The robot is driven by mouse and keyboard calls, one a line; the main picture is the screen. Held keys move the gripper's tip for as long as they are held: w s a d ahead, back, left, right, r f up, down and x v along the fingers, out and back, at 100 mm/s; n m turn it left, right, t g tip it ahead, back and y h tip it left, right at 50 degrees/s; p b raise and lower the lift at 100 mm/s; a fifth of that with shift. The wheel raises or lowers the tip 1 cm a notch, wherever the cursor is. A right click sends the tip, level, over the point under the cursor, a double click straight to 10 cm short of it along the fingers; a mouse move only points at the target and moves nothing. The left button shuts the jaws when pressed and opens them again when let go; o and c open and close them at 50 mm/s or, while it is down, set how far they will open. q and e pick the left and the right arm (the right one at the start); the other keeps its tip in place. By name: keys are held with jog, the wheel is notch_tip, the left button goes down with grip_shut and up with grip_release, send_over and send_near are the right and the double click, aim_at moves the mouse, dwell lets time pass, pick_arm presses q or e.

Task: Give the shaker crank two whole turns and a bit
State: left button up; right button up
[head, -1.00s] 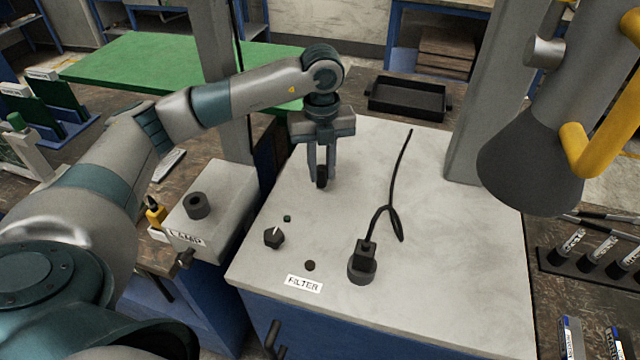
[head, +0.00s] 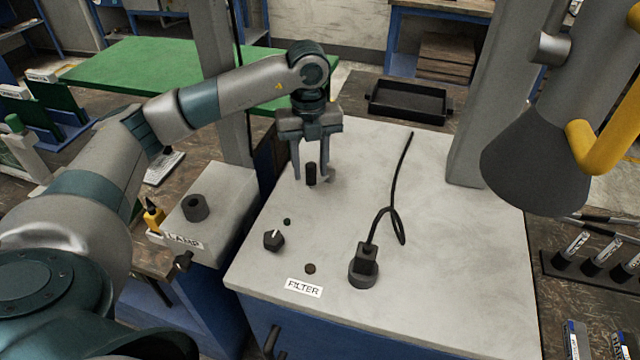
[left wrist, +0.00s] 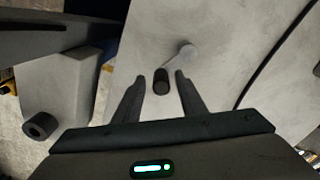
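The shaker crank is a pale grey arm with an upright black handle (head: 311,174), standing on the light bench top in the head view. In the left wrist view the black handle (left wrist: 161,82) shows end-on, and the grey crank arm (left wrist: 185,55) runs from it up and right. My left gripper (head: 311,173) points down over the crank, open, with one finger on each side of the handle. The wrist view shows a gap between the handle and each finger of my left gripper (left wrist: 161,76). My right gripper is not in view.
A black knob (head: 274,240), a FILTER label (head: 304,287) and a black plug with cable (head: 364,270) are on the bench top. The LAMP box (head: 222,210) stands left. A grey post (head: 480,100) and a lamp-like cone (head: 535,165) stand right. A black tray (head: 409,102) lies behind.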

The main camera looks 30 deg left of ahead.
pick_arm(q)
jog(key=shift+r+p, duration=2.2)
jog(key=shift+r, duration=1.8)
